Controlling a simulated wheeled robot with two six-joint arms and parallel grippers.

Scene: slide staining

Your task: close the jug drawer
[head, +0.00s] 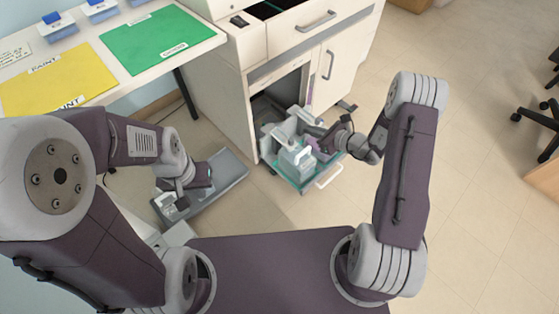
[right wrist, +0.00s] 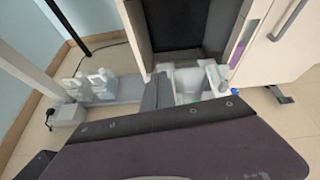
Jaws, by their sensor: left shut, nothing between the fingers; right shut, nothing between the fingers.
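The jug drawer (head: 308,186) is pulled out from the bottom of the white cabinet, low near the floor. It has a teal, see-through tray and a pale bar handle (head: 330,176) at its front. A white jug (head: 296,158) stands in it. My right gripper (head: 318,140) is shut and empty, over the drawer in the head view; its tips are hard to make out against the jug and drawer. I cannot tell whether it touches them. My left gripper (head: 176,206) is shut and empty, low at the left, away from the drawer. The drawer is partly hidden in the right wrist view.
The cabinet (head: 229,88) has an open dark bay above the jug drawer, a partly open upper drawer (head: 318,22) and a door at right. A grey slab (head: 222,178) lies left of the jug drawer. A table with yellow (head: 62,80) and green mats (head: 158,40) stands left.

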